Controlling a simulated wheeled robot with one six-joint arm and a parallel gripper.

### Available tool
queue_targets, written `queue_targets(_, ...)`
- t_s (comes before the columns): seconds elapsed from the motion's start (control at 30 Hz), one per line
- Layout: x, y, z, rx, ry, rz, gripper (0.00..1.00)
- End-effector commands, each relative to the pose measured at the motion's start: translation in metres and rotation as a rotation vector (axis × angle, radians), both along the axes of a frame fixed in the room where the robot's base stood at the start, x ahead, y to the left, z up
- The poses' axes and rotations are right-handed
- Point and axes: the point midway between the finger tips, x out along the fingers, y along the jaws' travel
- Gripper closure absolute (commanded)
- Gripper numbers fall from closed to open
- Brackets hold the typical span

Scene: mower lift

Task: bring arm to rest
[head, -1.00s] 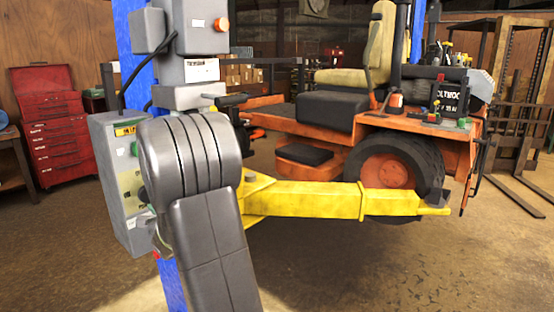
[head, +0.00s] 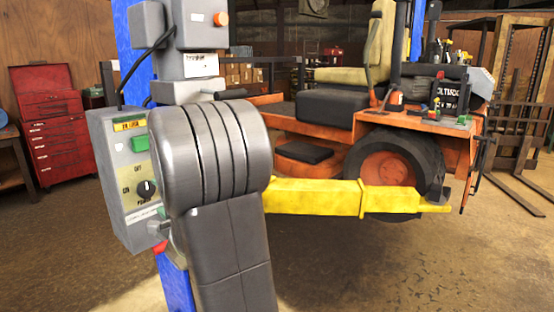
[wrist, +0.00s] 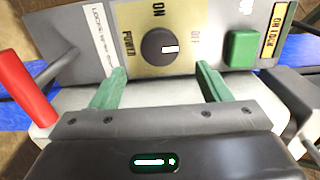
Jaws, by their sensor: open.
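My gripper (wrist: 155,80) shows in the wrist view. Its two green fingers are wide apart with nothing between them. Beyond them is the grey control box (wrist: 88,48), with a round black power knob (wrist: 158,47) and a green button (wrist: 242,48). The knob's white mark points right, to the OFF side. The fingers appear apart from the knob, though the exact gap is hard to judge. In the head view, my grey arm stands in front of the post, and the control box (head: 112,205) shows at its left. My gripper is hidden there.
A red lever (wrist: 25,90) is close to the left finger in the wrist view. The blue lift post (head: 178,290) and yellow lift arm (head: 320,196) stand near my arm. An orange mower (head: 455,150) is behind. Open floor (head: 400,270) lies at front right.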

Motion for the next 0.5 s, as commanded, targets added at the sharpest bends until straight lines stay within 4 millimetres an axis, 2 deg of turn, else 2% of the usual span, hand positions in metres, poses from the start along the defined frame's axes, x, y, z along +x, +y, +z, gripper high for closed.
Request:
queue_targets(0.37,-0.046,-0.055,-0.001,0.000,0.000,-0.003,0.30)
queue_targets(0.5,-0.029,-0.033,0.000,0.000,0.003,0.003,0.30)
